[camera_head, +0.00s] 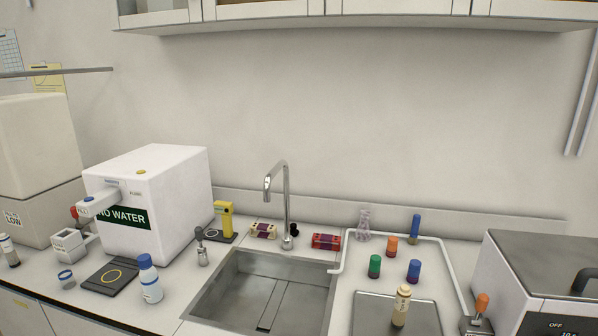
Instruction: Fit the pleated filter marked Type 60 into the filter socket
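No label reading Type 60 is legible, and I cannot tell which object is the pleated filter or where its socket is. Small coloured cylinders stand on the right counter: an orange one (391,246), a green one (375,266), a blue one (414,270) and a taller blue piece (415,228) behind. A cream patterned block (263,230) and a red block (326,241) lie behind the sink. Neither of my grippers is in view.
A sink (225,287) with a tall faucet (286,205) divides the counter. A white "NO WATER" machine (180,190) stands left, another machine (505,290) right. A blue-capped bottle (151,284) and an amber-coloured vial (400,312) stand near the front. Cabinets (350,8) hang above.

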